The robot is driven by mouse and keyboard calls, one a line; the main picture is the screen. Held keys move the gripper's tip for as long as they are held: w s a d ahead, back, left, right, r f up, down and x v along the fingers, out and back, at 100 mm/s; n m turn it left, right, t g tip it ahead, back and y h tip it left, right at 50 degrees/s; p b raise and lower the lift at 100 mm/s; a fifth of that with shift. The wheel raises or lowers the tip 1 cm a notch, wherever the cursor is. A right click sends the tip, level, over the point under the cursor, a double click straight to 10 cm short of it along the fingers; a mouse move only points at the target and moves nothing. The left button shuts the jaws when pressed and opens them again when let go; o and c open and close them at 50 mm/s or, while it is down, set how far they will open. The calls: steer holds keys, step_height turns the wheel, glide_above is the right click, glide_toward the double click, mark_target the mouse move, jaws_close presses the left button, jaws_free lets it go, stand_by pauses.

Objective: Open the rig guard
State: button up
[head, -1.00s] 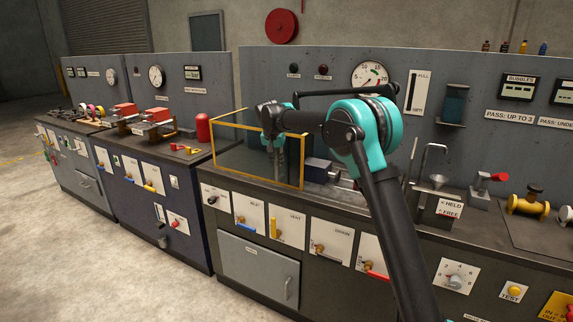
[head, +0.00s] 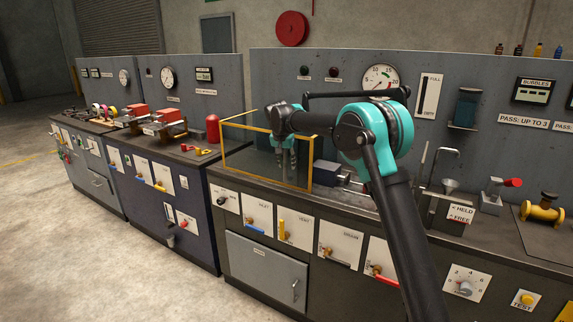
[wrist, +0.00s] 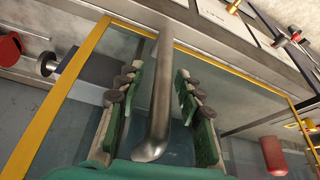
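The rig guard (head: 224,153) is a clear box with a yellow frame on the bench, left of the grey clamp block (head: 328,172). It looks closed. My gripper (head: 287,170) points down at the guard in the head view; I cannot tell there whether its tips are in front of or above the panel. In the wrist view my gripper (wrist: 155,105) has its two green fingers spread apart. A bent grey metal bar (wrist: 162,85) runs between them, with gaps on both sides. The guard's yellow frame (wrist: 62,95) also shows there. The bar's attachment is unclear.
The back panel with gauge (head: 381,78) stands behind the bench. A red cylinder (head: 212,128) stands left of the guard and shows in the wrist view (wrist: 273,155). A funnel stand (head: 447,205) and a red-handled valve (head: 494,192) are on the right. The floor in front is clear.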

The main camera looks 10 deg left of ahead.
steer(key=v, duration=1.1)
steer(key=shift+s+r, duration=0.15)
steer(key=shift+r, duration=0.15)
steer(key=s+d+f, duration=0.4)
steer(key=s+d, duration=0.1)
steer(key=d, duration=0.5)
steer(key=s+d+f, duration=0.3)
steer(key=s+d, duration=0.1)
steer(key=d, duration=0.6)
steer(key=s+d+f, duration=0.4)
steer(key=s+d, duration=0.1)
steer(key=d, duration=0.5)
steer(key=s+d+f, duration=0.4)
steer(key=s+f, duration=0.1)
steer(key=s, duration=0.3)
steer(key=s+d+f+n, duration=0.1)
steer(key=s+d+f, duration=0.4)
steer(key=s, duration=0.4)
steer(key=s+d+f, duration=0.4)
steer(key=s+f, duration=0.2)
steer(key=s, duration=0.2)
steer(key=shift+s+d+y, duration=0.3)
steer(key=shift+s+d, duration=0.05)
steer(key=shift+d, duration=0.05)
